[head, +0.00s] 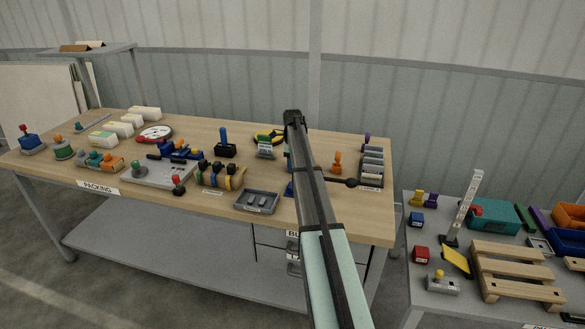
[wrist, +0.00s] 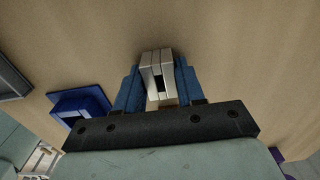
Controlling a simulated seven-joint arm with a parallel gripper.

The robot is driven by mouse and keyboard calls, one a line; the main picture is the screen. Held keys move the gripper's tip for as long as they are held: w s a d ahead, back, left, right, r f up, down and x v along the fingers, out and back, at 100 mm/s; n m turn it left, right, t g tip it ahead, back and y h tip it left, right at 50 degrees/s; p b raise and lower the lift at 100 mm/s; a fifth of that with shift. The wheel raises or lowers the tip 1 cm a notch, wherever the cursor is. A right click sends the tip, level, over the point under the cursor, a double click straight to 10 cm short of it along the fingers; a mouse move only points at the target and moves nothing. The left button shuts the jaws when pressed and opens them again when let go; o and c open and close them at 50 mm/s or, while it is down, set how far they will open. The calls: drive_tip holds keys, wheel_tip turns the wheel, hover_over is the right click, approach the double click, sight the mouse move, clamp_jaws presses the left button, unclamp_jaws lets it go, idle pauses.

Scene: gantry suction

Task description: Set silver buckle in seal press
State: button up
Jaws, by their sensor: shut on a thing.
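In the wrist view my gripper (wrist: 158,88) has its blue fingers closed on the silver buckle (wrist: 150,72), a pale metal frame with a dark slot. The buckle stands out past the fingertips over bare wood; its height above the table is hard to tell. In the head view my own arm hides the fingers and the buckle. A blue device on a flat base (wrist: 80,105) is left of the fingers, apart from them. Another blue upright handle on a dark base (head: 225,148) stands mid-table. I cannot tell which of these is the seal press.
A grey tray (head: 246,207) with small metal pieces lies at the table's front edge. Coloured spools (head: 220,176) are left of it. A lower side table holds a wooden pallet (head: 512,272).

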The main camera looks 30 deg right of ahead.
drive_tip(key=shift+r, duration=0.1)
wheel_tip(320, 180, up, 10)
drive_tip(key=s+a, duration=0.1)
drive_tip(key=s, duration=0.3)
drive_tip(key=s+a, duration=0.2)
drive_tip(key=s, duration=0.3)
drive_tip(key=s+a, duration=0.2)
drive_tip(key=s, duration=0.2)
drive_tip(key=shift+s, duration=0.25)
drive_tip(key=shift+f, duration=0.25)
drive_tip(key=shift+f, duration=2.75)
drive_tip(key=shift+f, duration=0.6)
drive_tip(key=shift+r, duration=0.3)
drive_tip(key=shift+f, duration=0.45)
idle(1.3)
